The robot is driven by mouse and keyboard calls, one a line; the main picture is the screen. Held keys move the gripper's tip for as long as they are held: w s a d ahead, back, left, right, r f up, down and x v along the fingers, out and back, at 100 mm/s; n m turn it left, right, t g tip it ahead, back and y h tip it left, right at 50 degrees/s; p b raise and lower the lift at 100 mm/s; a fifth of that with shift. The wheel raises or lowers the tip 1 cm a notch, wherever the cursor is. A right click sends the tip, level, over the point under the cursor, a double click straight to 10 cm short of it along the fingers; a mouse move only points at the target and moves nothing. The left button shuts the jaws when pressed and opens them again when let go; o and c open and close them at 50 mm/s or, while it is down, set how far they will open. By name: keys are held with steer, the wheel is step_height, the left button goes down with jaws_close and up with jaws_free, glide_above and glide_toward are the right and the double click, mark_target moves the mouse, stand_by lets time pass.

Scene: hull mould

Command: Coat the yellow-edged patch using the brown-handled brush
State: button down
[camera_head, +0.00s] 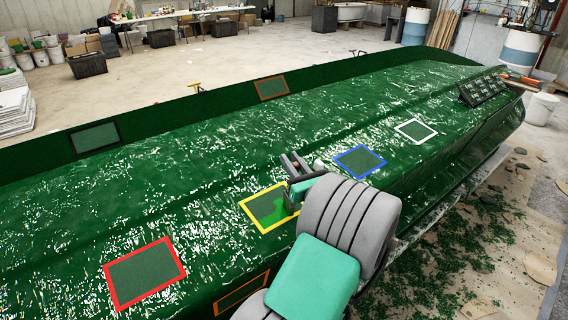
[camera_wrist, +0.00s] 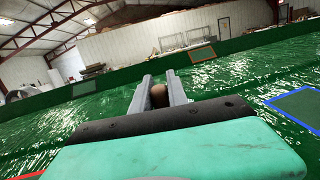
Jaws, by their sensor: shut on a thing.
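The yellow-edged patch (camera_head: 262,206) lies on the green hull mould. Its inside is partly a brighter, wetter green at the lower right and partly dull dark green. My gripper (camera_head: 293,165) is over the patch's right side in the head view. In the wrist view my gripper (camera_wrist: 163,88) is shut on the brown handle of the brush (camera_wrist: 159,95), whose rounded brown end shows between the fingers. The brush's bristles are hidden, so I cannot tell whether they touch the patch. My arm covers the patch's right corner.
Other framed patches on the mould are red-edged (camera_head: 146,273), blue-edged (camera_head: 360,161), white-edged (camera_head: 416,130), orange-edged (camera_head: 272,88) and black-edged (camera_head: 95,138). A dark rack (camera_head: 484,88) stands at the mould's far right. Debris lies on the floor at right.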

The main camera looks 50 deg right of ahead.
steer(key=shift+w+d+p, duration=1.05)
steer(key=shift+d+p, duration=0.45)
steer(key=shift+d, duration=1.75)
steer(key=w+a+p, duration=0.2)
steer(key=w+a, duration=0.2)
steer(key=a, duration=0.3)
steer(key=w+a+r+p, duration=0.1)
steer(key=w+a, duration=0.3)
steer(key=a, duration=0.3)
steer(key=shift+w+a+p, duration=0.2)
steer(key=shift+w+p, duration=0.15)
steer(key=shift+p, duration=0.05)
steer(key=shift+d, duration=0.1)
